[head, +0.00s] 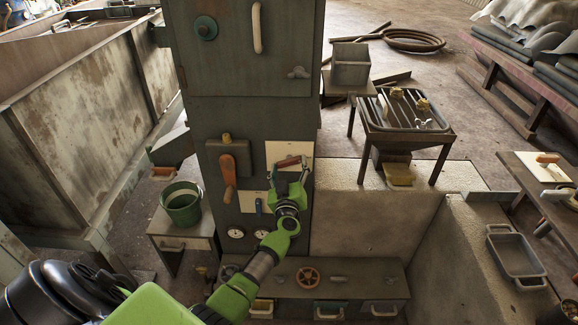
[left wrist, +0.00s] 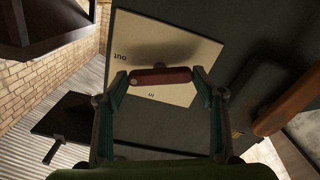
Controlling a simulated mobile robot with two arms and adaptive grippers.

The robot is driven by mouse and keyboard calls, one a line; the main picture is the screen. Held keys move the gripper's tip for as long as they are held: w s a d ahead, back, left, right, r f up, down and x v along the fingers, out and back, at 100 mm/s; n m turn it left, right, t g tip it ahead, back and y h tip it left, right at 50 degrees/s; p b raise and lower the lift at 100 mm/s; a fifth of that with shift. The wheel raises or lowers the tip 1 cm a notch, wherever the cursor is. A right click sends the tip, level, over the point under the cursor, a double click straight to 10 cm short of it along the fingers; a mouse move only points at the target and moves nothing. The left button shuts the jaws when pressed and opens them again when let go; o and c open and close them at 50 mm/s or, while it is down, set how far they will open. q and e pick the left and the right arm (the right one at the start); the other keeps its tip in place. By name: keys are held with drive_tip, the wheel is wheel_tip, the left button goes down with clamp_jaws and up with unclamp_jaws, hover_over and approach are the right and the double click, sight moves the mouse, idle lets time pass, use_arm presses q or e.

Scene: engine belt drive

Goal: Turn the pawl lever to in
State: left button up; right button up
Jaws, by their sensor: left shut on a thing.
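The pawl lever (head: 289,161) has a red-brown handle and sits on a white plate (head: 274,150) on the grey-green cabinet front. In the left wrist view the lever (left wrist: 162,75) lies nearly level across the picture, with "OUT" and "IN" printed upside down on the plate (left wrist: 140,38). My left gripper (head: 291,169) reaches up to the plate. In the left wrist view its fingertips (left wrist: 159,77) are at the two ends of the handle, shut on it. I cannot tell which mark the lever points to. My right gripper is not in view.
An orange-brown lever (head: 230,178) on a dark box stands left of the plate. A green bucket (head: 181,205) stands at left. A pale low wall (head: 372,222) is at right.

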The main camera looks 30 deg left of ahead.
use_arm(q)
drive_tip(key=n, duration=0.3)
drive_tip(key=shift+f, duration=0.1)
drive_tip(key=n, duration=0.3)
drive_tip(key=shift+n, duration=0.3)
drive_tip(key=n+b, duration=0.1)
drive_tip(key=n, duration=0.4)
drive_tip(key=shift+b, duration=0.3)
drive_tip(key=shift+n, duration=1.2)
drive_tip(key=o, duration=1.1)
